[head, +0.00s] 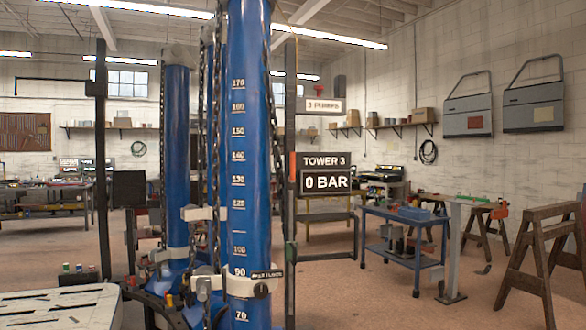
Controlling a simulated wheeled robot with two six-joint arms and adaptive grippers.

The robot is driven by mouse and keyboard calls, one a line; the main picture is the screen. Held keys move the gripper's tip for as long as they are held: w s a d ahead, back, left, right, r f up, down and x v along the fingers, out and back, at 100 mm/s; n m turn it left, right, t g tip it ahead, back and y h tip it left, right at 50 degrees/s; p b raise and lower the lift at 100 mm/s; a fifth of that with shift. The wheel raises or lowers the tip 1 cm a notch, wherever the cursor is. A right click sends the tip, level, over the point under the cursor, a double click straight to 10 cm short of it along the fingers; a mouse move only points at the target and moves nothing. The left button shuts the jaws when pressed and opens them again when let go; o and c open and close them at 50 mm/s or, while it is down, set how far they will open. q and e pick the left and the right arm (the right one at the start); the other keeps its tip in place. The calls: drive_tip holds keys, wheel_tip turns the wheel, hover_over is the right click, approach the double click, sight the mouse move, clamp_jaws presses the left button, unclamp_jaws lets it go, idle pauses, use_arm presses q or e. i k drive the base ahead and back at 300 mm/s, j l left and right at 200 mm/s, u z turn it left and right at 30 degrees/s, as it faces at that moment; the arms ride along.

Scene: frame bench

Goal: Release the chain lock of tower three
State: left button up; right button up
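A blue tower (249,180) with a white number scale stands upright in the middle of the head view. A dark sign (325,175) beside it reads TOWER 3 and 0 BAR. Dark chains (217,140) hang along the tower. A white collar (210,285) wraps the tower near the 90 to 80 marks, with a round dark-centred fitting (261,290) on it and a small dark label above, too small to read. Another white clamp (205,213) is higher up. Whether the chain is locked cannot be told. Neither of my grippers is in view.
A second blue tower (177,160) stands behind at left. A pale slotted platform (60,305) fills the lower left. A blue cart (400,235), a grey stand (455,250) and wooden sawhorses (540,255) stand at right. The floor (365,305) is open at front right.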

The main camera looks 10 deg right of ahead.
sight(291, 178)
drive_tip(key=i+l, duration=0.3)
drive_tip(key=l, duration=0.15)
drive_tip(key=i+l, duration=0.3)
drive_tip(key=l, duration=0.15)
drive_tip(key=i+l+z, duration=0.1)
drive_tip(key=i+l, duration=0.15)
drive_tip(key=l, duration=0.25)
drive_tip(key=i+l, duration=0.35)
drive_tip(key=l, duration=0.05)
